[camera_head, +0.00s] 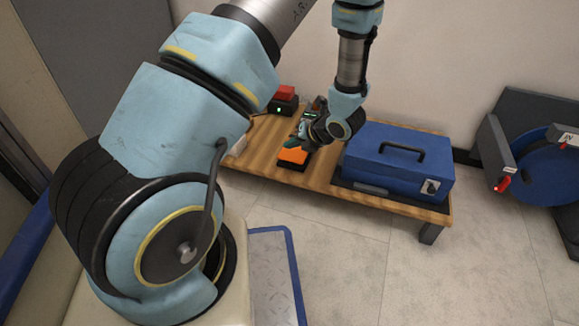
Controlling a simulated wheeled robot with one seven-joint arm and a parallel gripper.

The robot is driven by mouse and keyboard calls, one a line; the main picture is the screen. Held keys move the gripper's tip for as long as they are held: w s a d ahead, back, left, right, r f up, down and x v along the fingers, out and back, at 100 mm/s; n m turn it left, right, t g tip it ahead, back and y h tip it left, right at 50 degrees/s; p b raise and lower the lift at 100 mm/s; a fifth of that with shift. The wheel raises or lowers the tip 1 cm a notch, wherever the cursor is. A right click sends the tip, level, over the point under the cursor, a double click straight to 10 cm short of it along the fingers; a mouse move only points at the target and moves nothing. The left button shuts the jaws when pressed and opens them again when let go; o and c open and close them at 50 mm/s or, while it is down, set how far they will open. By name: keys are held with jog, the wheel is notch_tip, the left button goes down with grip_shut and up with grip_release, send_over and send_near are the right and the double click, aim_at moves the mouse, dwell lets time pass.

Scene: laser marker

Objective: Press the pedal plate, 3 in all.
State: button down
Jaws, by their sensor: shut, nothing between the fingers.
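The pedal plate (293,156) is a small orange plate with a dark part behind it, on the low wooden table. My gripper (297,142) is shut and empty, with its fingertips small and dark just above or at the back of the plate. I cannot tell whether it touches the plate. My wrist and the gripper hide part of the plate's back side.
A blue case (398,158) with a black handle stands right of the plate on the wooden table (320,180). A red-topped black box (284,97) with a green light is behind. A blue reel (548,165) stands at the right. Open floor lies in front.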

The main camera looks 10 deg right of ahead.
aim_at(287, 160)
jog(key=shift+f+b, duration=0.9)
jog(key=shift+f, duration=0.7)
jog(key=shift+f, duration=0.1)
dwell(0.6)
jog(key=shift+f+b, duration=0.3)
jog(key=shift+b, duration=0.1)
jog(key=shift+f+b, duration=0.75)
jog(key=shift+f, duration=0.2)
dwell(0.9)
jog(key=shift+r, duration=0.15)
dwell(0.5)
jog(key=shift+r+p, duration=1.05)
jog(key=shift+r, duration=0.2)
jog(key=shift+r+p, duration=1.85)
jog(key=shift+r, duration=0.65)
